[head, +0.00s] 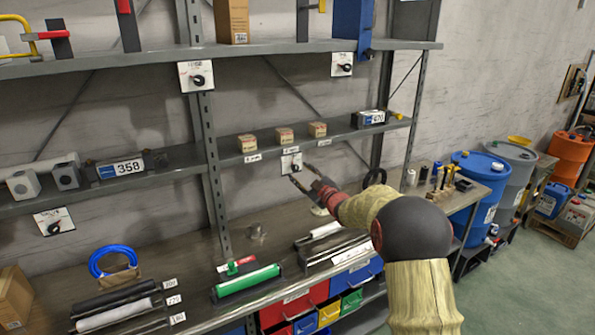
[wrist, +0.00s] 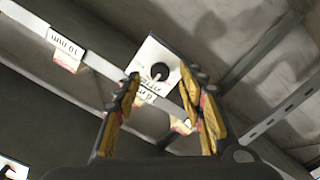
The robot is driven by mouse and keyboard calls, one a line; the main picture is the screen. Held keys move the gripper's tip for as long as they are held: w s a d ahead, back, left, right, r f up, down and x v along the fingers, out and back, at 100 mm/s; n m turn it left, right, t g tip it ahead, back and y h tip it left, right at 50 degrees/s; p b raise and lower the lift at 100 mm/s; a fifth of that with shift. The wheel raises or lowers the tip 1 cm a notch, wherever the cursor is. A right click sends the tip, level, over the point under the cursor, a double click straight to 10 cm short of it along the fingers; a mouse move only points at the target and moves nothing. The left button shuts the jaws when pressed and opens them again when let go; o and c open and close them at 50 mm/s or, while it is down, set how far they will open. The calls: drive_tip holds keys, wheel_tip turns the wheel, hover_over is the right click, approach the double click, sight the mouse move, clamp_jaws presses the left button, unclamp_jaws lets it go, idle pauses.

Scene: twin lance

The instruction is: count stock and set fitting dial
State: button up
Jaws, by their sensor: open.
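The three small tan boxes, left (head: 247,143), middle (head: 284,136) and right (head: 317,129), stand in a row on the middle shelf, with small white labels on the shelf edge below. Under that edge hangs a white plate with a black dial (head: 291,163). In the wrist view the dial (wrist: 160,71) lies between the fingertips in the picture, with a pale pointer mark on its knob; its plate lettering is unreadable. My gripper (head: 303,174) is open and empty, fingers toward the dial. Whether it touches the knob I cannot tell.
Other dial plates hang at the upper left (head: 196,76), upper right (head: 342,64) and lower left (head: 53,221). Signs read 358 (head: 121,169) and apparently 570 (head: 373,118). A bench with a green roll (head: 246,281) lies below. The shelf edge (wrist: 95,62) runs close by my fingers.

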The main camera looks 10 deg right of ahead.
sight(296, 169)
drive_tip(key=shift+x, duration=2.2)
drive_tip(key=c, duration=0.3)
clamp_jaws()
